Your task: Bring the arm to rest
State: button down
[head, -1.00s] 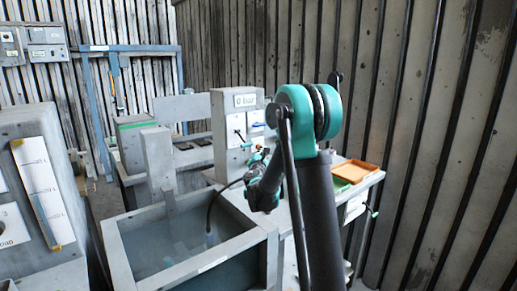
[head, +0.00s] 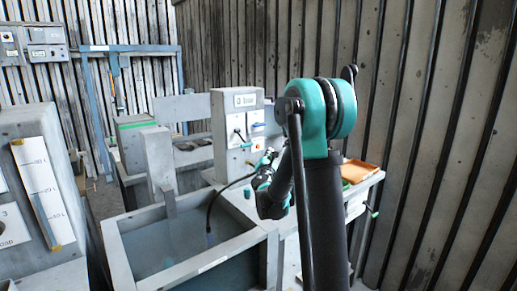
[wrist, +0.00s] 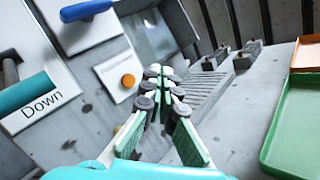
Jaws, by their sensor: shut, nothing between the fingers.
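My gripper (wrist: 160,76) shows in the wrist view with its fingers drawn together and nothing between them. It hangs over the grey bench top near a panel with a "Down" label (wrist: 42,106), a blue handle (wrist: 86,10) and an orange button (wrist: 128,80). In the head view my arm (head: 322,200) rises at the right of centre. Its far end is bent down near the front of the grey control box (head: 232,118), and the fingers are too small to make out there.
An open grey tank (head: 180,262) with a dark hose (head: 210,215) in it stands left of my arm. An orange tray (head: 358,171) lies on the bench to the right. A green tray (wrist: 292,125) shows in the wrist view. A ribbed wall (head: 440,130) closes the right side.

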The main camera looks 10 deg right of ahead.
jog(key=s+d+f+m+g+h, duration=0.2)
jog(key=s+d+f+m+g, duration=0.2)
jog(key=s+d+m, duration=0.35)
jog(key=s+d+f+m+g+h, duration=0.1)
jog(key=s+d+f+m+g, duration=0.3)
jog(key=s+m, duration=0.55)
jog(key=s+a+f+m+g+y, duration=0.2)
jog(key=s+f, duration=0.3)
jog(key=s, duration=0.3)
jog(key=s+a+f+m+g+y, duration=0.2)
jog(key=s+a+f, duration=0.3)
jog(key=s, duration=0.4)
jog(key=s+a+f+m+g+y, duration=0.2)
jog(key=s+a+f+m+y, duration=0.2)
jog(key=s, duration=0.5)
jog(key=shift+a+f+m+g, duration=0.15)
jog(key=shift+f+m+g, duration=0.2)
jog(key=shift+f, duration=0.35)
